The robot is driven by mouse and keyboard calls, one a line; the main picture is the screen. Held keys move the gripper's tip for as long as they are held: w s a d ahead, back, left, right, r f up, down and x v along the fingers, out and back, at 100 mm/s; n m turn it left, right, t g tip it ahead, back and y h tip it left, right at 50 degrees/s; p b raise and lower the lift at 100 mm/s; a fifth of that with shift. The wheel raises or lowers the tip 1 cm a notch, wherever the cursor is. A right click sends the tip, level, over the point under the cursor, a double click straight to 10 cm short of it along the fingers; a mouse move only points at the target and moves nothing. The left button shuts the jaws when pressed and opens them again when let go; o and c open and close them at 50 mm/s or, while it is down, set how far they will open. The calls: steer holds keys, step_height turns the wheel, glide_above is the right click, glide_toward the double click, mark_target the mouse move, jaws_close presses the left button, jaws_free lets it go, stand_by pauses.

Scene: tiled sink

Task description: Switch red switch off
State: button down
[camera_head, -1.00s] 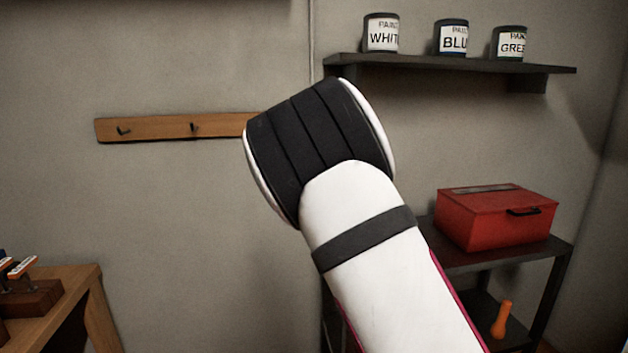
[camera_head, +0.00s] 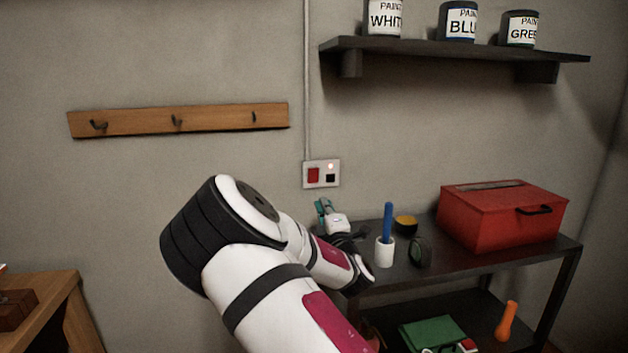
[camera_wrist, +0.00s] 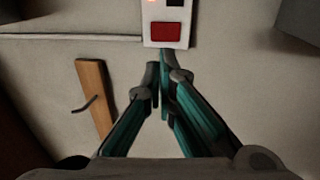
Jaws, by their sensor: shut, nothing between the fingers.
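The red switch (camera_head: 313,175) sits on a white wall plate (camera_head: 337,183), left of a small black switch with a lit light above it. The plate (camera_wrist: 149,30) and red switch (camera_wrist: 166,32) also show at the top of the wrist view. My gripper (camera_head: 320,204) is just below the plate in the head view. In the wrist view its teal fingers (camera_wrist: 161,74) are together, empty, with their tips pointing toward the red switch. A gap shows between tips and switch in the picture; whether they touch the wall cannot be told.
A dark shelf unit (camera_head: 470,262) below holds a red box (camera_head: 500,215), a white cup (camera_head: 385,252) with a blue tool and small items. A wall shelf (camera_head: 455,52) carries paint cans above right. A wooden hook rail (camera_head: 180,119) is at left. The wall around the plate is clear.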

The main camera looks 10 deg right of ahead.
mark_target(312, 174)
steer(key=x, duration=1.3)
steer(key=shift+w+b, duration=0.3)
steer(key=shift+b, duration=0.05)
steer(key=shift+r, duration=0.1)
steer(key=shift+w, duration=0.1)
